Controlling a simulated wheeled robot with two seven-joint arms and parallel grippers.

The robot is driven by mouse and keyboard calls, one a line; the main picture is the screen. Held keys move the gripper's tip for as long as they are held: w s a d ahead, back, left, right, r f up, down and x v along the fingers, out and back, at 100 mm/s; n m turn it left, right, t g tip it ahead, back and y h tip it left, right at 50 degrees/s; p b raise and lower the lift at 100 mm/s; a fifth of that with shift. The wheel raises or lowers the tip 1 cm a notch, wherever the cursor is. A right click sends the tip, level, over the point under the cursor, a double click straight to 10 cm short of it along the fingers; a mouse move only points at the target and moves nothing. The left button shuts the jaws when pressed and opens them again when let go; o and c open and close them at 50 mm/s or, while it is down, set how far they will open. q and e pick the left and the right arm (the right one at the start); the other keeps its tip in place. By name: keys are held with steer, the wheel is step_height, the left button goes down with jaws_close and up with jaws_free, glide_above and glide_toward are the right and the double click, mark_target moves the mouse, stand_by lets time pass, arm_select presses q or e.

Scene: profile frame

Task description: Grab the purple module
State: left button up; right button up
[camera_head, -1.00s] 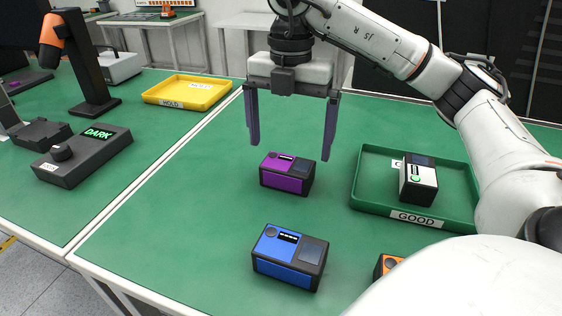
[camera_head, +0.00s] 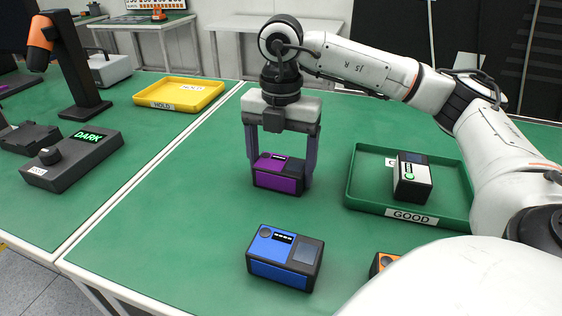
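The purple module (camera_head: 278,174) is a small box with a dark frame and purple faces, standing on the green table in the head view. My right gripper (camera_head: 280,172) is lowered over it from above. Its two dark fingers stand on either side of the module, one at its left and one at its right. The fingers are apart; the left one looks near the module's side, and I cannot tell whether either finger touches it. My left gripper is not in view.
A blue module (camera_head: 285,257) stands in front, and an orange module (camera_head: 382,263) is partly hidden by my arm. A green tray (camera_head: 362,180) labelled GOOD holds a white module (camera_head: 412,178) at the right. A yellow tray (camera_head: 180,94) and a dark device (camera_head: 75,158) reading DARK are at the left.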

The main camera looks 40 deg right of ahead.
mark_target(281, 163)
steer(key=c, duration=0.5)
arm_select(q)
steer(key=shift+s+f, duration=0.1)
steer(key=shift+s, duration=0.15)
arm_select(e)
steer(key=shift+r, duration=0.3)
step_height(281, 163, up, 10)
steer(key=p, duration=0.2)
steer(key=shift+f+p, duration=0.25)
steer(key=shift+p, duration=0.05)
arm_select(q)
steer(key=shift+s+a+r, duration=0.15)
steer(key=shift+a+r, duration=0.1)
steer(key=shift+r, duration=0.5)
